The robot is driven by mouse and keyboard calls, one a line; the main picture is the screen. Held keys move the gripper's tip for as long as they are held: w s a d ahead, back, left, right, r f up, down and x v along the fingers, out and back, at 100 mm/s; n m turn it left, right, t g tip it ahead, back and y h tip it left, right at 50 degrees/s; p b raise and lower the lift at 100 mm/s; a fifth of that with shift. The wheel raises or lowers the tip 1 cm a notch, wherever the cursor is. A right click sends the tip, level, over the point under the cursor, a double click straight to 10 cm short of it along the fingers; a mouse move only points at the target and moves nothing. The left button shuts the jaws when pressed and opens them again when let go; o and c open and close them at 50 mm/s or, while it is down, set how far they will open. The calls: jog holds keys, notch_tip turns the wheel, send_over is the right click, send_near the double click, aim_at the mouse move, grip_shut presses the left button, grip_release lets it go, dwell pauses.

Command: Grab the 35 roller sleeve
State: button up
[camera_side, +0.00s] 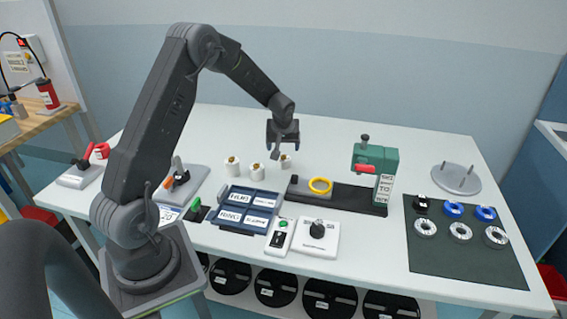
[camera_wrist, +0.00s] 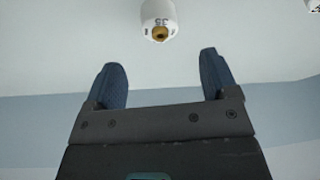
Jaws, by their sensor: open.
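The 35 roller sleeve (camera_wrist: 157,28) is a short white cylinder with a brass-coloured centre, marked 35 upside down in the wrist view. It stands at the top middle of that view, beyond my fingertips and roughly in line with the gap between them. My gripper (camera_wrist: 161,66) is open and empty, its two blue fingers apart. In the side view my gripper (camera_side: 283,147) hangs above the table near the rightmost white sleeve (camera_side: 286,161). Two more white sleeves (camera_side: 233,166) (camera_side: 256,172) stand left of it. The numbers are unreadable there.
A green device (camera_side: 376,162) stands to the right. A dark mat (camera_side: 470,260) holds several rings. The table behind the sleeves is clear.

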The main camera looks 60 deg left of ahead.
aim_at(284, 156)
jog(key=x, duration=0.8)
jog(key=shift+w+a+f, duration=0.15)
jog(key=shift+c, duration=0.3)
jog(key=c, duration=1)
jog(key=shift+o, duration=0.2)
